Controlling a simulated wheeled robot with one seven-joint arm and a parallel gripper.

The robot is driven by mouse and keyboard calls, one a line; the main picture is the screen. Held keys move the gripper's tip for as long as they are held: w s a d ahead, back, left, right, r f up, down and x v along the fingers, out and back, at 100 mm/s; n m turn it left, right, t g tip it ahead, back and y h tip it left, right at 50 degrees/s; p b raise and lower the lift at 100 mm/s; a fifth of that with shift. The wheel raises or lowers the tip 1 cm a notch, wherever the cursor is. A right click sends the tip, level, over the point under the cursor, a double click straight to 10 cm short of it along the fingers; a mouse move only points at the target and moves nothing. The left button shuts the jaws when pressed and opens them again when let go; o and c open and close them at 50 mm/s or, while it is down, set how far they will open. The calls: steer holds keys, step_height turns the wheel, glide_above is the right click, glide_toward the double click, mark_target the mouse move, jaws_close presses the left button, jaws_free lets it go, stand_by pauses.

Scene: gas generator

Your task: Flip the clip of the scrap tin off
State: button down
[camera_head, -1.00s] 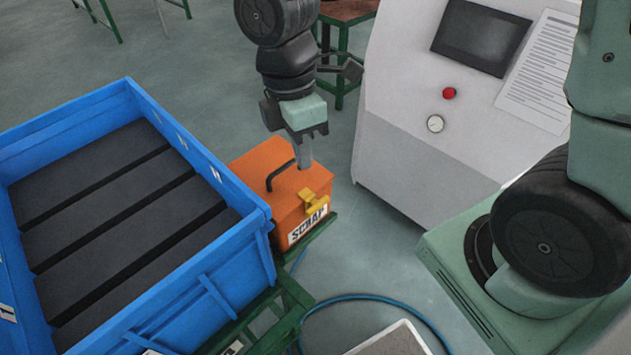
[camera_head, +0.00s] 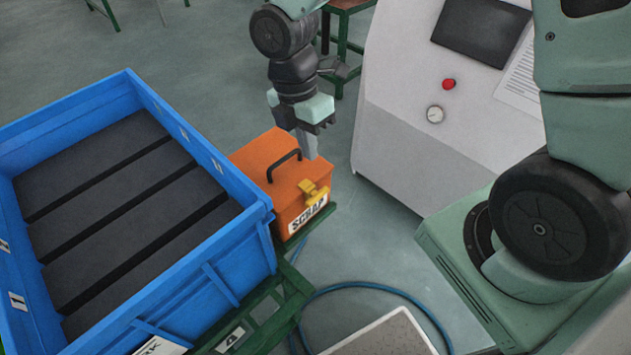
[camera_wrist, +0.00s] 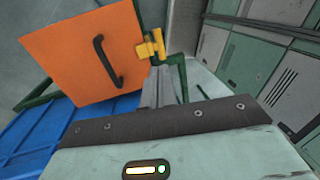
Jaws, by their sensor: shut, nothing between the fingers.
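The scrap tin (camera_head: 268,162) is an orange box with a black handle (camera_head: 283,165) on its lid and a white SCRAP label on its front. Its yellow clip (camera_head: 312,191) sits at the front edge of the lid. My gripper (camera_head: 309,156) is shut and empty, pointing down over the right side of the tin, behind the clip. In the wrist view the orange lid (camera_wrist: 75,55) and the yellow clip (camera_wrist: 150,46) show just beyond my fingertips (camera_wrist: 158,70). I cannot tell whether the fingers touch the tin.
A large blue crate (camera_head: 232,219) with dark slats stands close left of the tin. A green metal frame (camera_head: 290,290) lies below. A white console (camera_head: 400,150) with a red button stands to the right. A blue hose (camera_head: 370,291) lies on the floor.

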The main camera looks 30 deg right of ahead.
mark_target(318, 194)
steer(key=f, duration=0.3)
steer(key=s+f, duration=0.1)
steer(key=f, duration=0.5)
steer(key=shift+s+d+f, duration=0.3)
steer(key=shift+s+f, duration=0.05)
steer(key=shift+s, duration=0.05)
